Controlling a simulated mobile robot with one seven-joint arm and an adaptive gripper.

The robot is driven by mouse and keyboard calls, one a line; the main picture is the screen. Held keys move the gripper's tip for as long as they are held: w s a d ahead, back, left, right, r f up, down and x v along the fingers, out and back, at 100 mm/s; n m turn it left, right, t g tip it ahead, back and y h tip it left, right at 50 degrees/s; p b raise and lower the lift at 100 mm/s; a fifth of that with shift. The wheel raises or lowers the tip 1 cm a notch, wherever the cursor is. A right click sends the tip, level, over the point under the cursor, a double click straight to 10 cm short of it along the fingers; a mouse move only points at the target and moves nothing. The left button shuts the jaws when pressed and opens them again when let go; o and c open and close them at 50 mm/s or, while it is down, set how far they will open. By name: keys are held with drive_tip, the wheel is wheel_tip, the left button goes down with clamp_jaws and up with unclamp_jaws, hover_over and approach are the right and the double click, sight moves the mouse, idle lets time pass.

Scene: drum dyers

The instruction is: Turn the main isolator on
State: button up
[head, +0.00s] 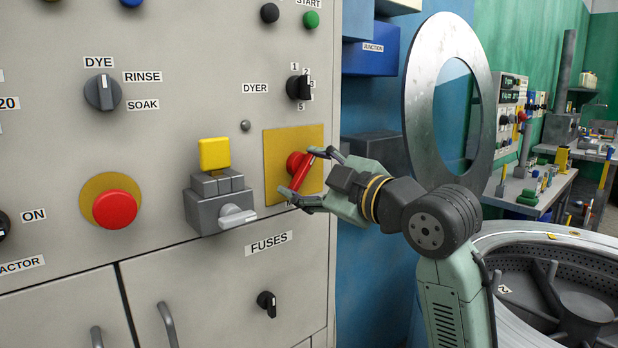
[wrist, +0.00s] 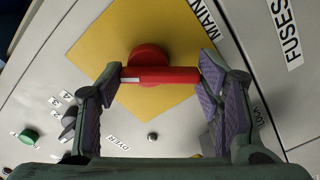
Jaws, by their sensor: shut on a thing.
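The main isolator is a red rotary handle (head: 299,172) on a yellow square plate (head: 284,146) on the panel, right of the grey lock block. In the head view its bar is tilted, upper end to the right. In the wrist view the red handle (wrist: 160,75) lies across the picture on the yellow plate (wrist: 100,40), beside a label reading MAIN (wrist: 204,18). My gripper (head: 307,178) is shut on the handle, one finger at each end of the bar. Both fingers also show in the wrist view (wrist: 160,80). Any on or off marks are hidden or out of view.
Left of the isolator are a grey block with a yellow top (head: 215,154) and a red mushroom button (head: 114,208). A dyer selector knob (head: 299,87) sits above, and a black fuses knob (head: 267,303) below. A large drum (head: 560,285) stands at the lower right.

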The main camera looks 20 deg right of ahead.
drive_tip(key=m, duration=0.5)
drive_tip(key=shift+a+r+p, duration=0.2)
drive_tip(key=shift+r+p, duration=0.1)
drive_tip(key=shift+p, duration=0.05)
drive_tip(key=shift+s+r+m+p, duration=0.15)
drive_tip(key=shift+m+p, duration=0.45)
drive_tip(key=shift+m, duration=1.9)
drive_tip(key=o, duration=1.2)
drive_tip(key=shift+c, duration=0.2)
drive_tip(key=v, duration=1.2)
drive_tip(key=shift+r, duration=0.1)
